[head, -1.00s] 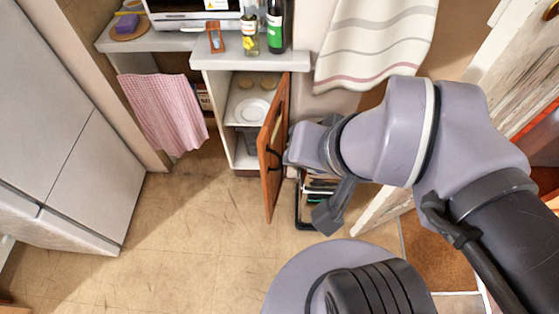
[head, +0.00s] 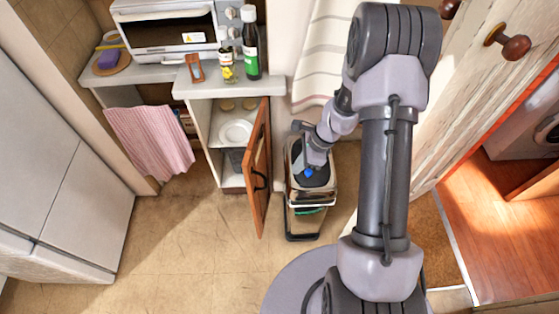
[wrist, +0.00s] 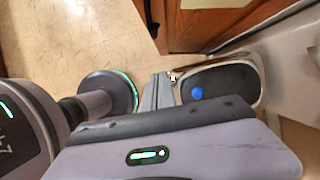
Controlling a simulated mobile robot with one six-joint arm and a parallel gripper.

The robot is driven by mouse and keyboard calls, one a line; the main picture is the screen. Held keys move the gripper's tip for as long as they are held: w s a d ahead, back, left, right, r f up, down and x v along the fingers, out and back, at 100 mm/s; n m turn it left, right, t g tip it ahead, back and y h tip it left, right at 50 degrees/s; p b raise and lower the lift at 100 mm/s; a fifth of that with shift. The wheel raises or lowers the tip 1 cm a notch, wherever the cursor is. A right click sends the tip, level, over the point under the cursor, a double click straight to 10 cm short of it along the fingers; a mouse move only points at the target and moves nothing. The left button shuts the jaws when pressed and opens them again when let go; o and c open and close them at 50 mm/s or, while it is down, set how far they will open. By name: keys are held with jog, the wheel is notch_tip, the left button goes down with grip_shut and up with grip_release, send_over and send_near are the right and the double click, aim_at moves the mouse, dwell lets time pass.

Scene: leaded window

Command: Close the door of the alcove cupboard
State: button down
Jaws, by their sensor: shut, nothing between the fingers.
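The alcove cupboard (head: 204,128) stands under the counter in the head view. Its brown wooden door (head: 262,150) is swung wide open and sticks out into the room, with a dark curved handle (head: 258,181) on it. The lower edge of brown wood at the top of the wrist view seems to be this door (wrist: 190,30). My gripper (head: 314,165) is to the right of the door, above a bin, apart from the door. In the wrist view, the closed fingers (wrist: 163,85) are empty and point toward the wood. The fingertips are small and partly hidden in the head view.
A bin (head: 305,225) with a dark lid and a blue spot stands right of the door. Plates (head: 236,131) sit inside the cupboard. A toaster oven (head: 165,30) and bottles (head: 250,45) stand above. The floor (head: 190,235) left of the door is clear.

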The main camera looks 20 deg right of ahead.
jog(key=w+a+f+b, duration=0.2)
jog(key=a+f+b, duration=0.3)
jog(key=a+f, duration=0.2)
jog(key=shift+a+f, duration=0.15)
jog(key=shift+f, duration=0.55)
